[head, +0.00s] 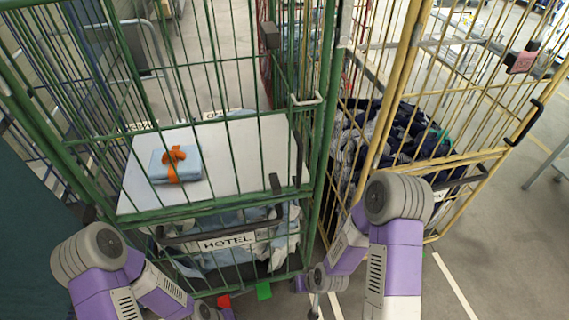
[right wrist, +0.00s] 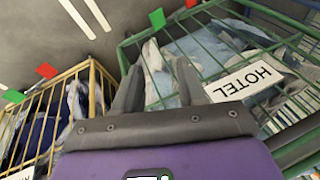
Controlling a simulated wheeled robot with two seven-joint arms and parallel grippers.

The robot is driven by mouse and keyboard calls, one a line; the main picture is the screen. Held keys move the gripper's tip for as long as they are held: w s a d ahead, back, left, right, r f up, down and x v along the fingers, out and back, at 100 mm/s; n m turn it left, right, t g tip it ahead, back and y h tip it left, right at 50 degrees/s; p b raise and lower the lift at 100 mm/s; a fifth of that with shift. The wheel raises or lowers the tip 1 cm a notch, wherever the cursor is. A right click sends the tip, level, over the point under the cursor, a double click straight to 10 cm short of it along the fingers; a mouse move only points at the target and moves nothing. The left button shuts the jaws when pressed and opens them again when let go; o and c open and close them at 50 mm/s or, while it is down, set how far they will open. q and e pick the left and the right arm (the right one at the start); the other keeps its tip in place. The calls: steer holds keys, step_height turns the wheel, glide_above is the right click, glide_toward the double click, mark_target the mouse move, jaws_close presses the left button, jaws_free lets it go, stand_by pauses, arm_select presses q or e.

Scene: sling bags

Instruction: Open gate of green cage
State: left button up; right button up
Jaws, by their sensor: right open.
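The green cage (head: 310,190) fills the left half of the head view. Its green barred front appears closed, with a black bar handle (head: 225,231) above a white HOTEL sign (head: 227,242). The sign also shows in the right wrist view (right wrist: 243,82), where the cage's green bars lie beyond my fingers. A pale metal hook or latch (head: 306,99) is at the right front post. My right gripper (right wrist: 157,85) is open, its dark fingers apart with no bar clearly between them. My left arm reaches down at the bottom left; its gripper is out of view.
A white shelf (head: 255,150) in the green cage holds a folded blue cloth (head: 162,167) with an orange bow. Pale laundry lies below. A yellow cage (head: 480,158) with dark laundry stands close on the right. Floor is clear at lower right.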

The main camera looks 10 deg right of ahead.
steer(key=w+d+r+n+t+b, duration=0.2)
steer(key=w+r+t+b, duration=0.15)
steer(key=w+r, duration=0.45)
steer(key=n+t+y+b, duration=0.1)
steer(key=n+t+b, duration=0.1)
steer(key=t+b, duration=0.7)
glide_toward(301, 168)
steer(key=w+a+f+t+p, duration=0.1)
steer(key=w+f+t+p, duration=0.1)
steer(key=w, duration=0.1)
steer(key=shift+r+b+x, duration=0.15)
steer(key=shift+b+x, duration=0.25)
steer(key=shift+x, duration=1.5)
steer(key=shift+r+b+x, duration=0.1)
steer(key=shift+b+x, duration=0.25)
steer(key=shift+x, duration=1.55)
steer(key=shift+c, duration=0.3)
jaws_close()
